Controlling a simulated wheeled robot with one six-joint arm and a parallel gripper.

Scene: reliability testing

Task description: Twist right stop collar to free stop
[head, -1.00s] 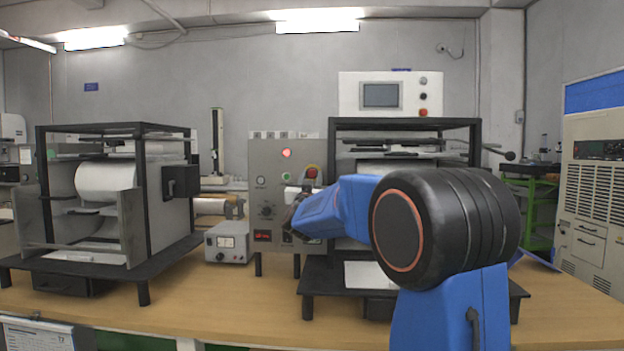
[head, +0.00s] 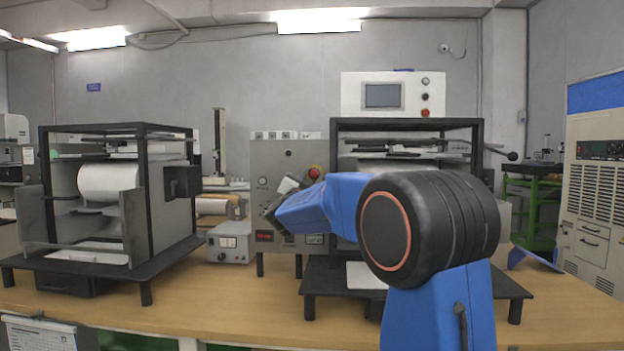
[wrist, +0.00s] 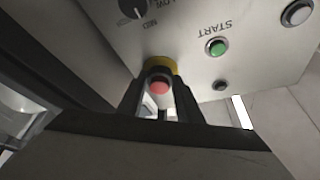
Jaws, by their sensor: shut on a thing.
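The red stop button (wrist: 160,87) with its yellow collar (wrist: 162,64) shows in the wrist view, on the grey control panel (wrist: 195,20). My gripper (wrist: 159,97) has one dark finger on each side of the button and is shut on it. The exact contact is partly hidden. In the head view the red stop button (head: 314,172) shows just above my blue arm, on the panel between the two machines. My fingertips are hard to make out there.
The green START button (wrist: 217,47), a dark lamp (wrist: 220,85) and a black knob (wrist: 132,7) are near the gripper on the panel. A roll machine (head: 108,184) stands left and a black-framed machine (head: 405,125) right. A small grey box (head: 232,240) sits below.

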